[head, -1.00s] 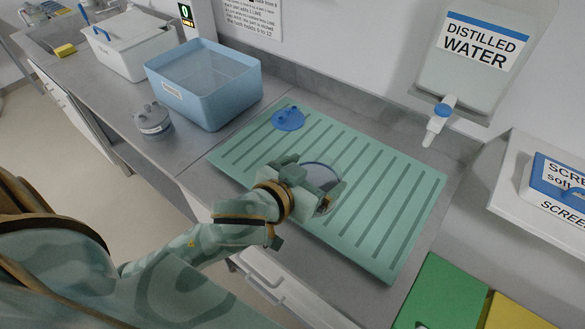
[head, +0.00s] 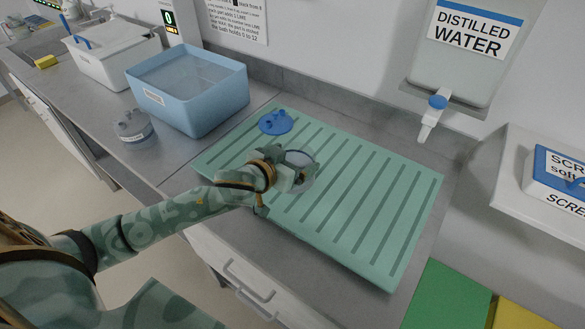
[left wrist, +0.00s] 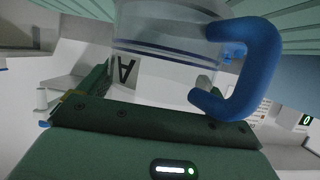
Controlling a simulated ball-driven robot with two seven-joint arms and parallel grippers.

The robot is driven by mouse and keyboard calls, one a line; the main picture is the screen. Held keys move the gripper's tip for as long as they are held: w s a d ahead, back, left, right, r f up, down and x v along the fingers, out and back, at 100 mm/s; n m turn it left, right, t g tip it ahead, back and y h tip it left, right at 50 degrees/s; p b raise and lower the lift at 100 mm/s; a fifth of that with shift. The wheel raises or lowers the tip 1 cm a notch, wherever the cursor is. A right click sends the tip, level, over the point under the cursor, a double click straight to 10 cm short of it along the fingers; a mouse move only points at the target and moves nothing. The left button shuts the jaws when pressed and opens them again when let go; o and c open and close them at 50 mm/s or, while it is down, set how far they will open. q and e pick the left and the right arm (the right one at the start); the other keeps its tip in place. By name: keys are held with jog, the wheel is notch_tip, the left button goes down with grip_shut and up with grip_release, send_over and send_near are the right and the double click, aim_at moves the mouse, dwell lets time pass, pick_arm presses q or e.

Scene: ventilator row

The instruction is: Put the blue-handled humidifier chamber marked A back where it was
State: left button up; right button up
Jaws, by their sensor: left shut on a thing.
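The clear humidifier chamber (left wrist: 165,32) has a blue handle (left wrist: 262,75) and a label marked A (left wrist: 124,72), which shows turned over in the left wrist view. In the head view the chamber (head: 305,165) is at the left part of the green ribbed mat (head: 370,215). My left gripper (head: 290,175) is shut on it. I cannot tell whether the chamber touches the mat. A blue lid-like part with ports (head: 276,122) lies on the mat's far left corner. My right gripper is not in view.
A blue tub (head: 190,105) and a grey ported lid (head: 132,127) stand left of the mat. A white lidded box (head: 105,60) is farther left. A distilled water tank (head: 460,60) hangs above the back right. The mat's right half is clear.

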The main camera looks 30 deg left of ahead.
pick_arm(q)
notch_tip(320, 180, down, 3)
jog(key=shift+r+b, duration=0.2)
jog(key=shift+b, duration=0.2)
jog(key=shift+r, duration=0.15)
jog(key=o, duration=1.1)
jog(key=shift+s+f, duration=0.1)
jog(key=shift+f, duration=0.1)
jog(key=shift+r, duration=0.1)
jog(key=shift+s+r, duration=0.15)
jog(key=shift+p+v, duration=1.45)
jog(key=shift+v, duration=4.4)
